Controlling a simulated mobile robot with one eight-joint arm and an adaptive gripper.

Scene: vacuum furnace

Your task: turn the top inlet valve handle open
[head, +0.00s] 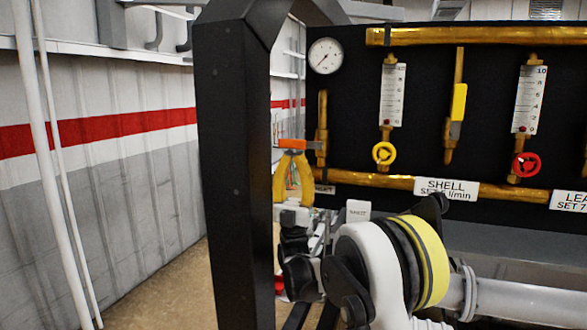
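A short orange valve handle (292,144) shows at the left edge of the black panel, beside the upright brass pipe (322,125). It lies roughly level in the picture. I take it for the top inlet valve handle, but no label confirms this. My gripper (293,155), with yellow fingers pointing up, is directly below the handle. Its fingertips come close together at the handle's underside. Whether they touch or grip it cannot be made out. The valve body behind the fingers is partly hidden.
A thick black post (232,170) stands just left of my gripper. The black panel (425,75) carries a round gauge (325,56), a yellow handwheel (384,153), a yellow lever (458,102) and a red handwheel (526,165). A brass pipe (400,182) runs low across it.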

